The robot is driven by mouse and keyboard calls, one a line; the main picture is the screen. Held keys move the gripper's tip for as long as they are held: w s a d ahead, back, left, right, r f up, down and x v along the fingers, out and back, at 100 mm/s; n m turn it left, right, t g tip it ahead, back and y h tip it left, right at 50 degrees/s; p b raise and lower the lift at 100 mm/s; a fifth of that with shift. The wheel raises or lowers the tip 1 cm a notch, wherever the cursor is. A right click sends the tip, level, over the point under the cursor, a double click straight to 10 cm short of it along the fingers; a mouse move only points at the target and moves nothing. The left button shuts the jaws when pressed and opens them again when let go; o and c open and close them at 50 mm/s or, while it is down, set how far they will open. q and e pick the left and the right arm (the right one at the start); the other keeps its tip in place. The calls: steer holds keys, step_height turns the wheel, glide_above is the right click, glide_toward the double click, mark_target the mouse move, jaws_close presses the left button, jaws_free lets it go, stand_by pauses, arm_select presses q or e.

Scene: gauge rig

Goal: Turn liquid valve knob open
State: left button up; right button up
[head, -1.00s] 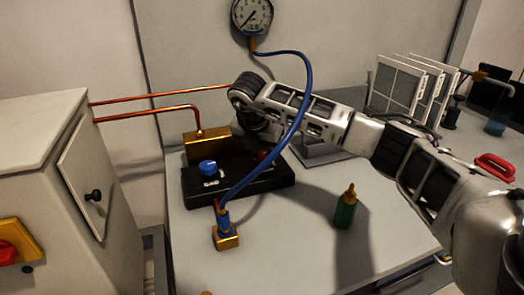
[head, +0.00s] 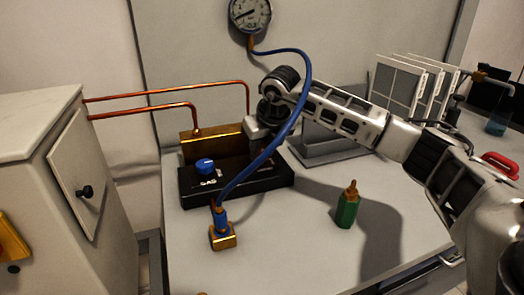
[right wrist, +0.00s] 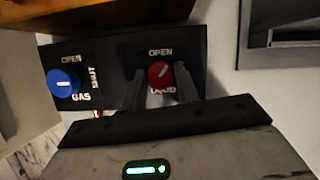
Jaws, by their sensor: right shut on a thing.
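The red liquid valve knob (right wrist: 160,72) sits on the black valve block (head: 235,188), under an OPEN label in the right wrist view. Its pale pointer line leans diagonally, between straight up and right. My right gripper (right wrist: 160,88) is shut on this knob, one finger on each side, partly covering the LIQUID label. In the head view my right gripper (head: 262,135) comes down onto the block's right part and hides the red knob. The blue gas knob (head: 205,166) is left of it, and also shows in the right wrist view (right wrist: 63,82). My left gripper is not in view.
A blue hose (head: 306,85) runs from the pressure gauge (head: 250,13) past my right arm to a brass fitting (head: 222,237). A green bottle (head: 346,211) stands in front. Copper pipes (head: 150,95) run behind.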

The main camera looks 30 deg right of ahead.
steer(key=n, duration=0.1)
steer(key=n+y, duration=0.1)
steer(key=n, duration=0.1)
steer(key=shift+d+r+n, duration=0.1)
steer(key=shift+d+n, duration=0.05)
steer(key=shift+n, duration=0.15)
steer(key=shift+n+y+p, duration=0.5)
steer(key=shift+n+y, duration=0.1)
steer(key=shift+n, duration=0.5)
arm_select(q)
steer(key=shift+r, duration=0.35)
arm_select(e)
steer(key=shift+d+n+y, duration=0.1)
steer(key=shift+n+y, duration=0.2)
steer(key=shift+n, duration=0.5)
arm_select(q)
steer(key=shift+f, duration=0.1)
arm_select(e)
steer(key=o, duration=1)
steer(key=shift+c, duration=0.2)
arm_select(q)
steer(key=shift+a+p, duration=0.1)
steer(key=shift+p, duration=0.3)
arm_select(e)
steer(key=v, duration=1.6)
steer(key=shift+w, duration=0.4)
